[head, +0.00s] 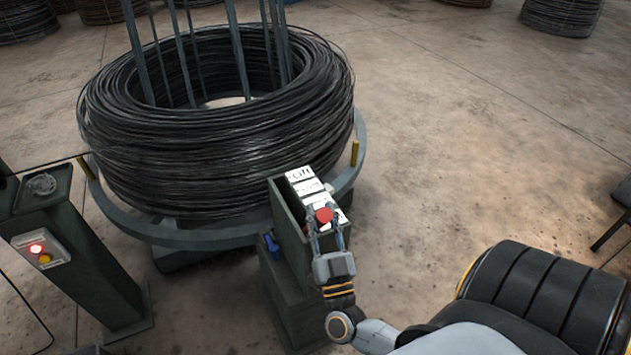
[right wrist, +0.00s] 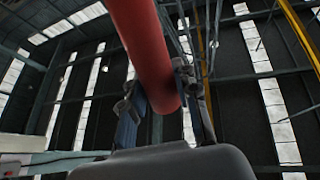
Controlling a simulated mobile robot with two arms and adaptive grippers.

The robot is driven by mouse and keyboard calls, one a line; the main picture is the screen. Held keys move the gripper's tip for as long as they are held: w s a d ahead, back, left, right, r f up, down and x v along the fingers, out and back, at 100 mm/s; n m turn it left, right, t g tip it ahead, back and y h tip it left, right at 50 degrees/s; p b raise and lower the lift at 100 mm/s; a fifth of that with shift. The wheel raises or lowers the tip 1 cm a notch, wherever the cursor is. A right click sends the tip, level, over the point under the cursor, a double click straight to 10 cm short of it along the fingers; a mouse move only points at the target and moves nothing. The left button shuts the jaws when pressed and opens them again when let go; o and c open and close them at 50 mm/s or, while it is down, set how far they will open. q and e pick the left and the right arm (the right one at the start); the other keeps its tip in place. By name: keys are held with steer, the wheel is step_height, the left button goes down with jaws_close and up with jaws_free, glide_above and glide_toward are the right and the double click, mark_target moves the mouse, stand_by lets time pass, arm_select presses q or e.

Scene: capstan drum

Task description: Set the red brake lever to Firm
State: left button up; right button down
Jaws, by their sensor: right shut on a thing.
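The red brake lever (head: 324,215) shows its round red end at the top of a dark green brake box (head: 292,265). White labels (head: 305,181) run along the box top; the far one appears to read Off, and the others are too small or covered to read. My right gripper (head: 326,228) is shut on the lever, toward the near end of the label row. In the right wrist view the lever is a thick red bar (right wrist: 145,45) between the fingers (right wrist: 160,100). I cannot tell which label the lever lines up with. My left gripper is not in view.
A large coil of black wire (head: 215,130) sits on a grey round stand (head: 190,236) just behind the box. A green post (head: 80,255) with a lit red button stands at left. Open concrete floor (head: 460,130) lies to the right.

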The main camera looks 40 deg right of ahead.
steer(key=shift+s+a+f, duration=0.2)
steer(key=shift+f, duration=0.35)
steer(key=c, duration=1.3)
jaws_free()
steer(key=o, duration=0.3)
steer(key=shift+s, duration=0.1)
steer(key=shift+d+r, duration=0.1)
steer(key=shift+r, duration=0.15)
steer(key=v, duration=1.2)
steer(key=shift+s, duration=0.1)
steer(key=shift+f, duration=0.1)
